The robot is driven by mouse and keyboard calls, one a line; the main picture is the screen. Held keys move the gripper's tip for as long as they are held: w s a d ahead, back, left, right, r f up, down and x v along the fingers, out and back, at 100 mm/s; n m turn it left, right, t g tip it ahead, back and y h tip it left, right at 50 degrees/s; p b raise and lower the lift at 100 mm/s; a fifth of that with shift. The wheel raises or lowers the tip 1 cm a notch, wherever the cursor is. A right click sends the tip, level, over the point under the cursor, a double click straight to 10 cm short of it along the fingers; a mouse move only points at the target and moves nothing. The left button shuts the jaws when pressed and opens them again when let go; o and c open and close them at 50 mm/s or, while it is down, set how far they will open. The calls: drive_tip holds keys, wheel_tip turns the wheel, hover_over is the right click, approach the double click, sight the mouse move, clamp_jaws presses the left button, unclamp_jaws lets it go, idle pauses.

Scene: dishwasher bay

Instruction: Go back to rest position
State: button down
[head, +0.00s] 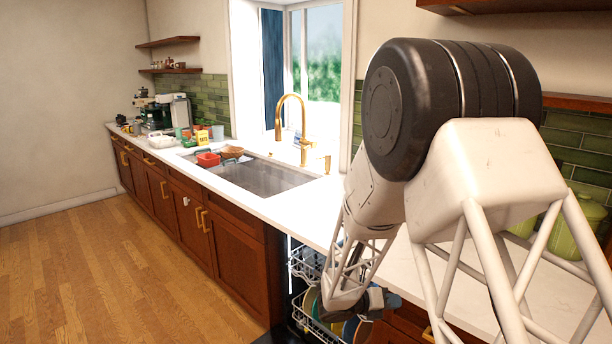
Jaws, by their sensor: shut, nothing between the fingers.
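My arm fills the right side of the head view and bends down toward the open dishwasher. My gripper (378,301) is the small dark part at the arm's lower end, low in the view by the dishwasher racks. It is shut and holds nothing. The dishwasher's upper rack (303,262) shows left of my forearm. Several coloured plates (312,303) stand on edge in a lower rack, just below and left of my gripper. My arm hides part of the racks, and I cannot tell whether the gripper touches anything.
A white countertop (290,212) runs along the wall above brown cabinets (233,252). It holds a sink (262,178), a gold faucet (303,125), a red container (207,159) and clutter at the far end. Green canisters (577,225) stand behind my arm. The wooden floor (110,275) at left is clear.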

drive_tip(key=s+d+r+m+g+y, duration=0.2)
drive_tip(key=s+r+m+g+y, duration=0.3)
drive_tip(key=s+r+m, duration=1.15)
drive_tip(key=s+a+r+m+t+y, duration=0.2)
drive_tip(key=s+a+r+m+y, duration=0.1)
drive_tip(key=s+m, duration=0.4)
drive_tip(key=s+a+r+m+t+y, duration=0.2)
drive_tip(key=s+m+y, duration=0.4)
drive_tip(key=s, duration=0.6)
drive_tip(key=shift+s+a+r+m+y, duration=0.2)
drive_tip(key=shift+a+r+m+y, duration=0.2)
drive_tip(key=shift+a+r+m, duration=0.55)
drive_tip(key=shift+a+f, duration=0.25)
drive_tip(key=shift+a, duration=0.15)
